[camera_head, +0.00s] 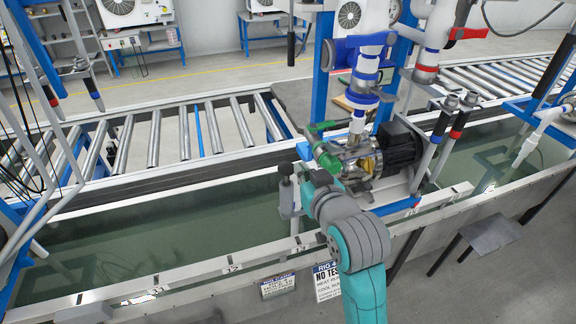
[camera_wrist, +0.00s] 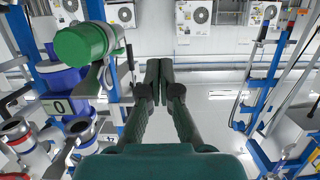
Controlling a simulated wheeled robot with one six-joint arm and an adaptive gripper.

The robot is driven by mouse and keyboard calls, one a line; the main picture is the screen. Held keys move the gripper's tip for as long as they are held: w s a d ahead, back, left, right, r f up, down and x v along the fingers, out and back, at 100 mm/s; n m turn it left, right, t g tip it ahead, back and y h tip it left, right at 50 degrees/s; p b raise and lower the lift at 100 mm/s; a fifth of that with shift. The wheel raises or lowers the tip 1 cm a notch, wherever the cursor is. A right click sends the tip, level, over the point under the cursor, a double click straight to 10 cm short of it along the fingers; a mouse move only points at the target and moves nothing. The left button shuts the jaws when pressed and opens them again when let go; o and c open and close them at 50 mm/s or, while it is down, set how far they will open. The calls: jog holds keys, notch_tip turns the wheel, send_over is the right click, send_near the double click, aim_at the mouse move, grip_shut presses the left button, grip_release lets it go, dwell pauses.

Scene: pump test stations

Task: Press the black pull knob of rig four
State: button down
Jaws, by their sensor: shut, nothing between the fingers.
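My gripper (camera_wrist: 158,78) is shut and empty, its dark fingertips together in the middle of the wrist view. In the head view my gripper is at the front left of the pump, mostly hidden by my own wrist. A sign beginning "RIG 4" (camera_head: 327,282) hangs on the trough's front below it. A slim black handle (camera_head: 291,48) hangs from above, left of the rig's blue post; a dark upright piece (camera_wrist: 130,57) left of my fingers may be it. A black-topped grey post (camera_head: 286,168) stands left of my wrist. I cannot tell which is the pull knob.
The pump with black motor (camera_head: 404,146) and green fitting (camera_head: 322,150) sits close right of my wrist. A green cylinder (camera_wrist: 86,46) is near my fingers' left. Roller conveyor (camera_head: 155,138) runs behind the water trough (camera_head: 130,240).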

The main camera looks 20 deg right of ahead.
send_over(288, 171)
notch_tip(288, 171, down, 2)
jog(key=shift+s+f, duration=0.1)
jog(key=shift+f, duration=0.05)
notch_tip(288, 171, down, 3)
jog(key=shift+f, duration=0.55)
jog(key=shift+f, duration=2.2)
